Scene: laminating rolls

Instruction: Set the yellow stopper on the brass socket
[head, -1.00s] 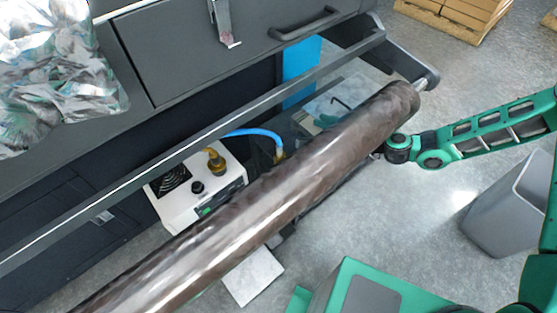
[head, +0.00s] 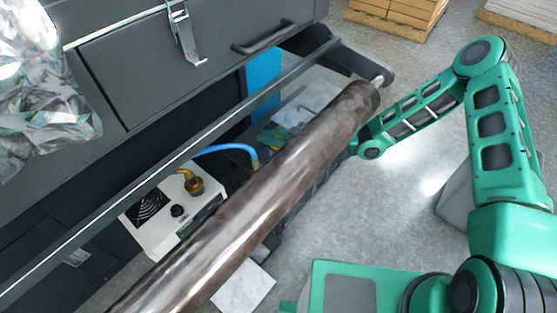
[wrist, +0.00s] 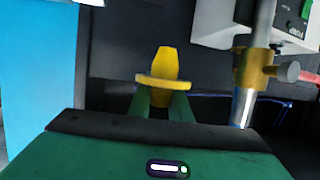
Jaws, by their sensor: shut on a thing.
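The yellow stopper (wrist: 163,72) stands upright in the wrist view, with a narrow top and a wide flange. My gripper (wrist: 161,98) is shut on it below the flange. In the wrist view a brass fitting (wrist: 257,72) on a metal pipe is to the right of the stopper, apart from it. I cannot tell which is the socket. The roll hides most of my gripper in the head view.
A long brown roll (head: 262,205) crosses in front of the white unit (head: 165,218), below a dark rail (head: 170,163). A blue hose (head: 225,148) arches behind the roll. A blue panel (wrist: 38,62) fills the wrist view's left. Open floor lies right of the roll.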

